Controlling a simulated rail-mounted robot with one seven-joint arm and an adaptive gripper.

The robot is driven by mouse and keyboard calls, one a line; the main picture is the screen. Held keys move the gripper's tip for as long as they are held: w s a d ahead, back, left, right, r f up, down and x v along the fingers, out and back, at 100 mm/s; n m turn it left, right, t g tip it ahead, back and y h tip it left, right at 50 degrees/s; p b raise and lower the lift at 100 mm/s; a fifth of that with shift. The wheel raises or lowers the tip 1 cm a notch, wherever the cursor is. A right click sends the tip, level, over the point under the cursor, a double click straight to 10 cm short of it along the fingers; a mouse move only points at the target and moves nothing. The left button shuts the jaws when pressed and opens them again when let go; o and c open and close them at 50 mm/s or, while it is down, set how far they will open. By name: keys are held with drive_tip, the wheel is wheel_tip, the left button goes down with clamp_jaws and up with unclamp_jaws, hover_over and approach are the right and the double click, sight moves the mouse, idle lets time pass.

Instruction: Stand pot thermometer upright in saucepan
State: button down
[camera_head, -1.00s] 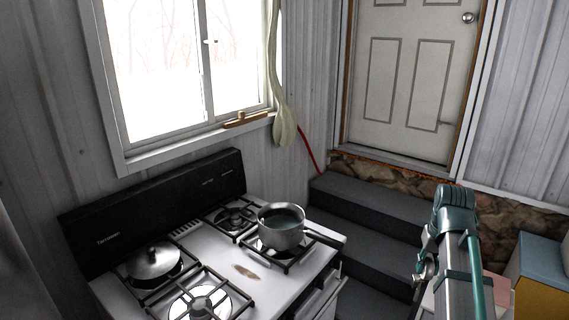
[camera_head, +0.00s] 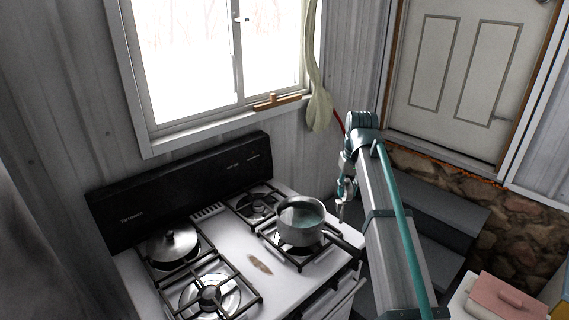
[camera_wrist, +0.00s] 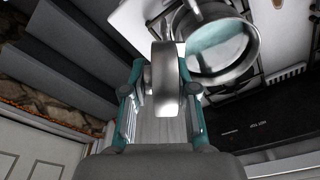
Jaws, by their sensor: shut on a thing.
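In the wrist view my gripper (camera_wrist: 163,97) is shut on a grey metal piece, the pot thermometer (camera_wrist: 165,75), seen nearly end-on. In the head view the thermometer is small and partly hidden by my gripper; its tilt is hard to tell.
Dark steps (camera_head: 435,205) lie to the right. A pink-topped box (camera_head: 500,297) is at the lower right.

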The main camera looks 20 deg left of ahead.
drive_tip(key=s+a+r+n+p, duration=0.1)
drive_tip(key=a+r, duration=0.1)
drive_tip(key=a, duration=0.7)
drive_tip(key=s+a+r+n, duration=0.1)
drive_tip(key=a, duration=0.9)
drive_tip(key=shift+s+a+r+n+p, duration=0.3)
drive_tip(key=shift+r+n+p, duration=0.05)
drive_tip(key=shift+n+p, duration=0.05)
drive_tip(key=shift+f, duration=0.1)
wheel_tip(320, 180, down, 12)
drive_tip(key=b, duration=0.5)
drive_tip(key=shift+f, duration=0.1)
drive_tip(key=c, duration=0.8)
unclamp_jaws()
